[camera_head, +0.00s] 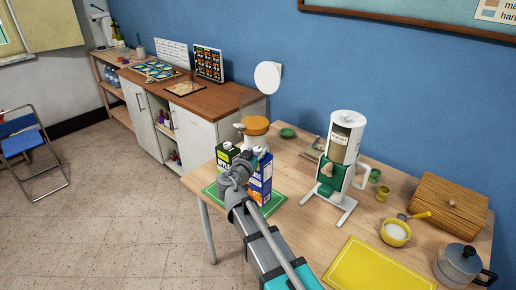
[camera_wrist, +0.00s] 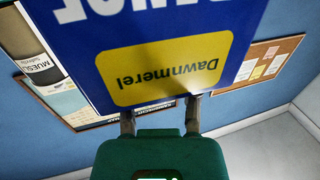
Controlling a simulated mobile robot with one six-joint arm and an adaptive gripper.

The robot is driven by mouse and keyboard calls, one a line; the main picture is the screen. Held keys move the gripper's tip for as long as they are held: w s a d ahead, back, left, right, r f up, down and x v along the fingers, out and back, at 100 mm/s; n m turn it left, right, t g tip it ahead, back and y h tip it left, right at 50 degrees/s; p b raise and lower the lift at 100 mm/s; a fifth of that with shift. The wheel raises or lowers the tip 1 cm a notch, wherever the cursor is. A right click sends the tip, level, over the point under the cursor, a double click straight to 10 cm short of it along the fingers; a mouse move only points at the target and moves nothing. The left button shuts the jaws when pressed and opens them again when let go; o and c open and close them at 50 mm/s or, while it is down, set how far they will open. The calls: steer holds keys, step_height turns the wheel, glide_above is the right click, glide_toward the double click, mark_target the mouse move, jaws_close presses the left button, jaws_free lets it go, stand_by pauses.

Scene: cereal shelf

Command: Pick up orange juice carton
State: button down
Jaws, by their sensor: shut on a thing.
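The orange juice carton (camera_head: 265,178) is blue with an orange panel and stands upright over the green mat at the table's left end. In the wrist view the blue carton (camera_wrist: 75,50) fills the upper middle, with upside-down lettering and a yellow "Dawnmerel" label. My gripper (camera_head: 246,170) is at the carton's near side, partly covering it. In the wrist view my gripper's fingers (camera_wrist: 160,114) reach to the carton and are shut on it. I cannot tell whether its base touches the mat. A dark and green carton (camera_head: 224,155) stands close on its left.
A cereal dispenser (camera_head: 342,150) stands to the right on the wooden table. An orange-topped jar (camera_head: 255,126) is behind the cartons. A yellow mat (camera_head: 375,268), a bowl (camera_head: 396,233), a kettle (camera_head: 462,264) and a wooden box (camera_head: 448,208) lie further right.

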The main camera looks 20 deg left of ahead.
steer(key=shift+s+d+r+p, duration=0.3)
steer(key=shift+s+r+p, duration=0.25)
steer(key=shift+r, duration=0.3)
steer(key=s+d+r+p, duration=0.4)
steer(key=s, duration=0.4)
steer(key=shift+s, duration=0.25)
